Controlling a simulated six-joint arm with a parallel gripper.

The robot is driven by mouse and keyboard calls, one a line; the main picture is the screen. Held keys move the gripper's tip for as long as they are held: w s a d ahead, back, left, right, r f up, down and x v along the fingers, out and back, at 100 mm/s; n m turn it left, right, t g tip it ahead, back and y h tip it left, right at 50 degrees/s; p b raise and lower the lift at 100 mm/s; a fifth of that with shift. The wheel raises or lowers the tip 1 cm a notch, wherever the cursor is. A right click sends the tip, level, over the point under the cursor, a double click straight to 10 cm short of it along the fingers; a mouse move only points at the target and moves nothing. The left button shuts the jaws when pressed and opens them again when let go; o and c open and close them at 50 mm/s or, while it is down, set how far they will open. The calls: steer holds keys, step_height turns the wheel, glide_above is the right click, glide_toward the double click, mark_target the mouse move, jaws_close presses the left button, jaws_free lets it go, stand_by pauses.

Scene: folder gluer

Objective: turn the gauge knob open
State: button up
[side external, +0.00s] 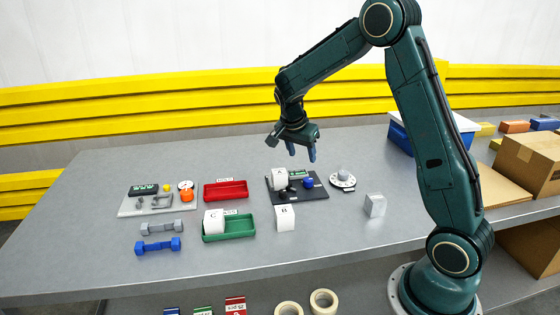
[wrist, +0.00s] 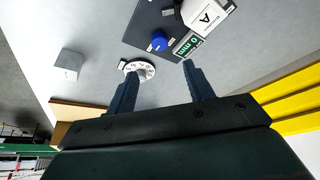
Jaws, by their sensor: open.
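A blue knob (side external: 308,183) sits on a black panel (side external: 290,199) beside a small display; in the wrist view the blue knob (wrist: 159,41) is beside a display (wrist: 190,46) reading 0 mm. An orange knob (side external: 187,196) sits below a small round white gauge (side external: 185,185) on a light grey panel (side external: 130,208) at the left. I cannot tell which knob is the gauge knob. My gripper (side external: 302,152) is open and empty, above the table behind the black panel. In the wrist view my gripper (wrist: 160,72) points toward the table, apart from the blue knob.
A white box marked A (side external: 280,179) stands on the black panel; box B (side external: 285,217) stands in front. A numbered white dial (side external: 342,181) and grey block (side external: 375,205) are to the right. Red (side external: 226,191) and green (side external: 228,227) trays lie left. The rear table is clear.

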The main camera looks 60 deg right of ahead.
mark_target(308, 179)
steer(key=x, duration=1.2)
steer(key=c, duration=1)
